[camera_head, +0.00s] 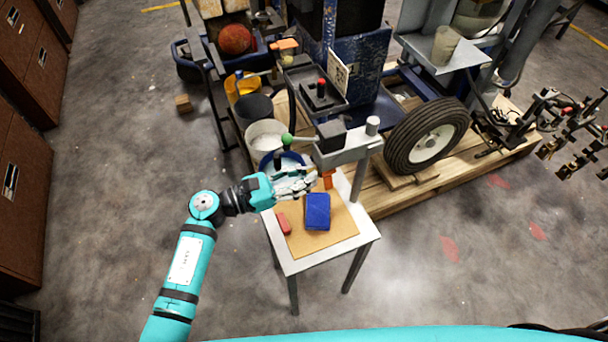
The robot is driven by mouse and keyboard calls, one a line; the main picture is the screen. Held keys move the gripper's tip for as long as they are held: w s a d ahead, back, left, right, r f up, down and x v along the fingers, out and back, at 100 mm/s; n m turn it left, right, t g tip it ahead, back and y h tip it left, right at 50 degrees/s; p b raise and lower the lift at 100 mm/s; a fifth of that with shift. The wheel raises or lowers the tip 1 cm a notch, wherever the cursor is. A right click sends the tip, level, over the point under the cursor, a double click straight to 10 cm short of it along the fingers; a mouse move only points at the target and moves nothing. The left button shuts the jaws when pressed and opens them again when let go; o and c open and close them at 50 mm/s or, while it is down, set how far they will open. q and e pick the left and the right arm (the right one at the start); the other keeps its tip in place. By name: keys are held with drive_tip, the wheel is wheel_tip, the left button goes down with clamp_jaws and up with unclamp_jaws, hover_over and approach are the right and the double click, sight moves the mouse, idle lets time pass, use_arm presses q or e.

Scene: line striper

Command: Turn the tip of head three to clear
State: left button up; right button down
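My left gripper (308,182) reaches in from the left over the small table. Its silver fingers look spread, with nothing seen between them. Just right of the fingertips an orange piece (328,178) hangs below a grey bracket (347,148); whether they touch I cannot tell. A lever with a green knob (287,139) sticks out left of the bracket. Several heads with brass-coloured parts (570,130) show at the far right, small and dark. Which head is number three, and how its tip is turned, I cannot tell. My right gripper is not in view.
A blue block (318,211) and a red block (284,223) lie on the small table (292,262). Behind are a white bucket (266,135), a black wheel (427,135) and a wooden pallet (480,158). Floor in front is mostly clear.

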use_arm(q)
clamp_jaws()
drive_tip(key=shift+n+p, duration=2.9)
drive_tip(key=shift+n, duration=1.7)
drive_tip(key=shift+n+p, duration=2.35)
drive_tip(key=shift+n, duration=2.25)
